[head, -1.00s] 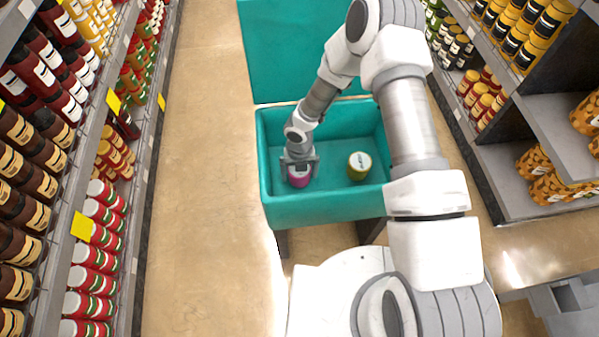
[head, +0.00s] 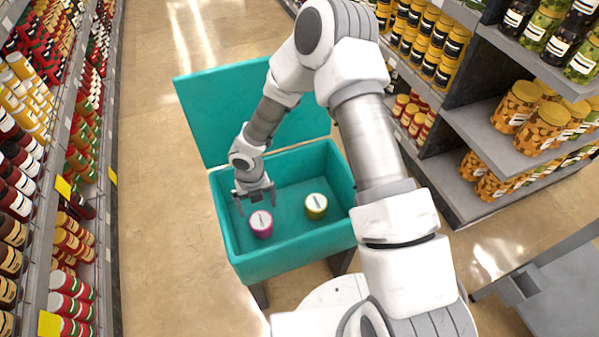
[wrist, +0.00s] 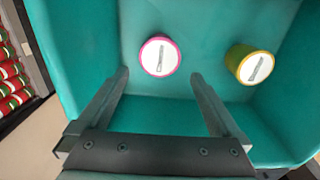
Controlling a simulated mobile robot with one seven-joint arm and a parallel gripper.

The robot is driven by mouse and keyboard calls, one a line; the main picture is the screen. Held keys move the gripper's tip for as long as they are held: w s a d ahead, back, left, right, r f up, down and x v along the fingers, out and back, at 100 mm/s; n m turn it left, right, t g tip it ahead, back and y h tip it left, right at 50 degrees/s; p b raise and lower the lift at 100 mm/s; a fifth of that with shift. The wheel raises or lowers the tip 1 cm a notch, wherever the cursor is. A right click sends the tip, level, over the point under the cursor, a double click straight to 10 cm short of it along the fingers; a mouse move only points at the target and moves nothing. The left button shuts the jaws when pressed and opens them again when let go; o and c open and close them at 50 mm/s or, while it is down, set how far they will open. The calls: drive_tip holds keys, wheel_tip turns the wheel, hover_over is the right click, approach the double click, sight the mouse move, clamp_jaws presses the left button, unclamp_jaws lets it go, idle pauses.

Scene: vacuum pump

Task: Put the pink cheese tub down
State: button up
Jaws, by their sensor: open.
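The pink cheese tub (head: 261,223) with a white lid stands upright in the left part of the teal bin (head: 291,265). It also shows in the wrist view (wrist: 160,56), lying beyond my fingertips and apart from them. My gripper (head: 256,203) is open and empty, just above and behind the tub in the head view. In the wrist view its two fingers (wrist: 159,78) are spread wide with nothing between them.
A yellow tub (head: 316,206) with a white lid stands in the bin to the right of the pink one, with a gap between them. The bin's lid (head: 245,110) is raised at the back. Shelves of jars line both sides. The floor left of the bin is clear.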

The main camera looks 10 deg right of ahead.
drive_tip(key=d+r+m+t+h, duration=0.1)
drive_tip(key=d+r+m, duration=0.45)
drive_tip(key=r, duration=0.35)
drive_tip(key=w+d+r+m+t+h, duration=0.1)
drive_tip(key=d+r+m, duration=0.4)
drive_tip(key=r, duration=0.4)
drive_tip(key=d+r+m+t, duration=0.1)
drive_tip(key=d+r+m, duration=0.3)
drive_tip(key=r+m, duration=0.4)
drive_tip(key=s+d+r+m+t+y, duration=0.1)
drive_tip(key=s+d+r+m, duration=0.1)
drive_tip(key=s+r+m, duration=0.6)
drive_tip(key=s+d+r+m+t+y, duration=0.1)
drive_tip(key=s+d+r+m, duration=0.2)
drive_tip(key=s+r+m, duration=0.4)
drive_tip(key=s+m, duration=0.2)
drive_tip(key=m, duration=0.3)
drive_tip(key=shift+s+d+r+t, duration=0.3)
drive_tip(key=shift+s+d+r, duration=0.05)
drive_tip(key=shift+s, duration=0.05)
drive_tip(key=shift+r+m, duration=0.1)
drive_tip(key=shift+m, duration=0.15)
wheel_tip(320, 180, up, 17)
drive_tip(key=p, duration=1.7)
